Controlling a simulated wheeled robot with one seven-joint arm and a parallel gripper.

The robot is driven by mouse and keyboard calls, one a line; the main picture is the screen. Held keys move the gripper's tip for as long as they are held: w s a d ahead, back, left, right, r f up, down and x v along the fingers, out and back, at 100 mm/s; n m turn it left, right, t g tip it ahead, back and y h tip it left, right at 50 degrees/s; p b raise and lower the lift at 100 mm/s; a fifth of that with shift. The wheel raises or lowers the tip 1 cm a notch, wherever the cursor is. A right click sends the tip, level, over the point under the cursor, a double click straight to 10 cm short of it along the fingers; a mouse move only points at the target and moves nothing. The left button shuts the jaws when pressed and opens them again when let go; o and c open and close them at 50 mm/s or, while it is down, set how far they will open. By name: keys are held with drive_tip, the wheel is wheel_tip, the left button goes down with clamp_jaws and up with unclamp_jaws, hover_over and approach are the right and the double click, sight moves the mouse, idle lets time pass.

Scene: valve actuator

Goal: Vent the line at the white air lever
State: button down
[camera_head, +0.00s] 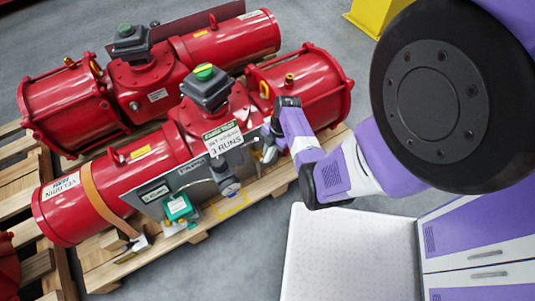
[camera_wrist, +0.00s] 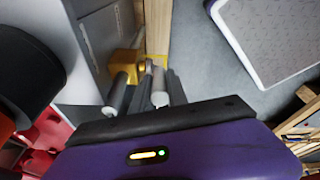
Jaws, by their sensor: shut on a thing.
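My gripper (camera_head: 268,143) reaches in from the right to the front panel of the nearer red valve actuator (camera_head: 180,140) in the head view. In the wrist view my gripper (camera_wrist: 158,88) has its two dark fingers closed on the white air lever (camera_wrist: 159,95), a pale rounded bar between them. A brass-yellow block (camera_wrist: 125,62) lies just beyond the fingers. A grey cylinder (camera_wrist: 117,90) stands just left of them. In the head view the lever is too small and too covered by my gripper to make out its angle.
A second red actuator (camera_head: 140,75) stands behind. Wooden pallets (camera_head: 100,270) lie underneath. Grey floor (camera_head: 245,255) is open in front.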

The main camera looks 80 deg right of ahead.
drive_tip(key=c, duration=1.3)
unclamp_jaws()
drive_tip(key=p+v, duration=0.1)
drive_tip(key=v, duration=0.6)
drive_tip(key=shift+r+p, duration=0.3)
drive_tip(key=shift+r, duration=0.05)
drive_tip(key=shift+s, duration=0.1)
